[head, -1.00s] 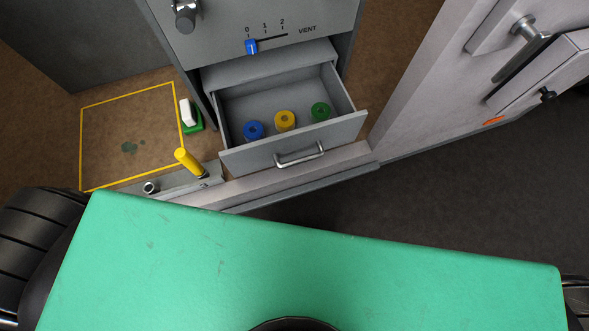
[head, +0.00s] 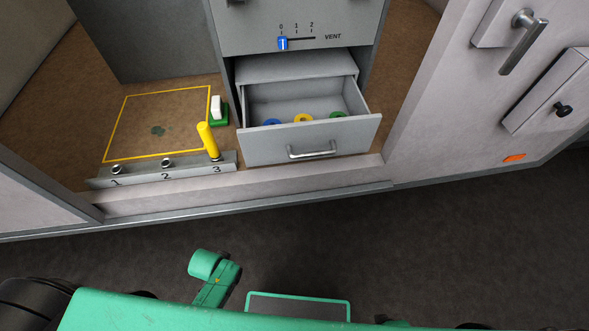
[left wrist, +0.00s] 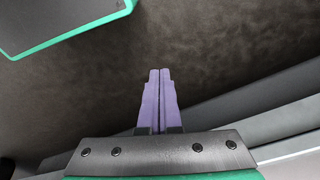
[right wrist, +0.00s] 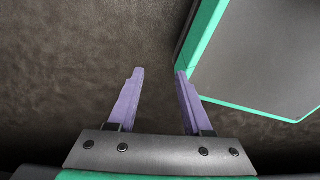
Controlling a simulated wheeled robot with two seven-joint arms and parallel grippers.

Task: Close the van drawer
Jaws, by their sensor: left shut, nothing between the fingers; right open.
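The grey van drawer (head: 310,139) is pulled out of the cabinet below the vent panel in the head view. Its front carries a metal bar handle (head: 312,152). Inside are a blue roll (head: 272,122), a yellow roll (head: 303,118) and a green roll (head: 337,115), partly hidden by the drawer front. My left gripper (left wrist: 159,72) is shut and empty in the left wrist view, over dark floor. My right gripper (right wrist: 158,72) is open and empty in the right wrist view, also over dark floor. Neither gripper shows in the head view, and neither touches the drawer.
A yellow-handled lever (head: 208,140) stands at position 3 on a numbered rail left of the drawer. A green-and-white item (head: 217,109) sits beside a yellow floor outline (head: 155,123). The van door (head: 480,90) stands at right. Dark floor (head: 330,235) before the sill is clear.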

